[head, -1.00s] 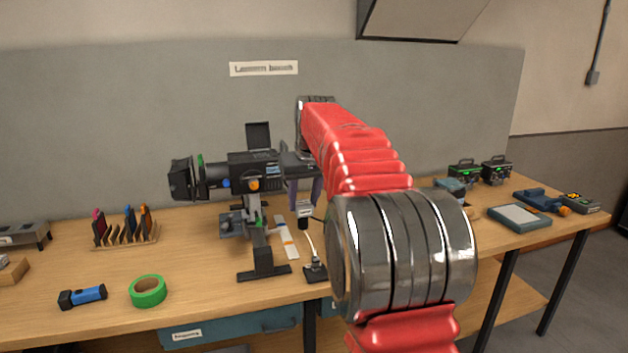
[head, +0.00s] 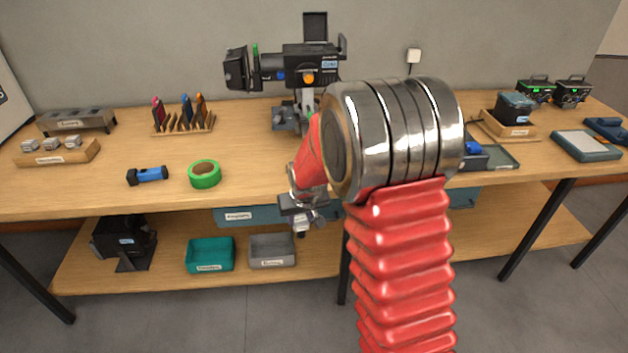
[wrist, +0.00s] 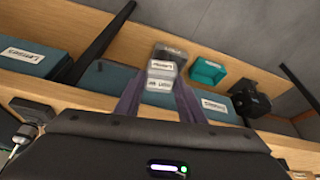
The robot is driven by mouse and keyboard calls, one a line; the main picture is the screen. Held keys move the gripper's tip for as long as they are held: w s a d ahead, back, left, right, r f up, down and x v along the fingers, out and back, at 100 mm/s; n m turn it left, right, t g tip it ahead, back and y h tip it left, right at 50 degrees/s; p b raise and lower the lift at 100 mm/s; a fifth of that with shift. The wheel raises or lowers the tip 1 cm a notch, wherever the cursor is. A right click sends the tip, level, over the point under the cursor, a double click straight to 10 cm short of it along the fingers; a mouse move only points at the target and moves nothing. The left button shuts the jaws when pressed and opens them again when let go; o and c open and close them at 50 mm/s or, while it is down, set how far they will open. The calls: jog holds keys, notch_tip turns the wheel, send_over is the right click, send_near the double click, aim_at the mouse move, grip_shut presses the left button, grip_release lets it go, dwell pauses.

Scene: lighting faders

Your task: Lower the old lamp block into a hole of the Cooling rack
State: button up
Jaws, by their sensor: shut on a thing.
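My gripper (head: 301,222) is in front of the bench's front edge, pointing down above the lower shelf. In the wrist view its two fingers (wrist: 160,88) are shut on a small pale grey block with a label, the old lamp block (wrist: 162,77). In the head view the block is small and mostly hidden by the gripper. The Cooling rack (head: 77,121) is a grey metal stand at the back left of the bench, far to the left of my gripper. Its label is too blurred to read surely, and its holes show only as dark spots on top.
A wooden tray (head: 57,152) with several pale blocks stands in front of the rack. A blue torch (head: 148,176), green tape roll (head: 204,174) and slotted wooden holder (head: 183,121) lie between. A projector (head: 300,65) stands behind. Teal (head: 210,257) and grey (head: 271,252) bins sit below.

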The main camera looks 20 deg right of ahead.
jog(key=s+a+f, duration=0.5)
jog(key=s+f, duration=0.2)
jog(key=f, duration=0.1)
jog(key=shift+s+a+n, duration=0.25)
jog(key=shift+a+n, duration=0.15)
jog(key=shift+s, duration=0.15)
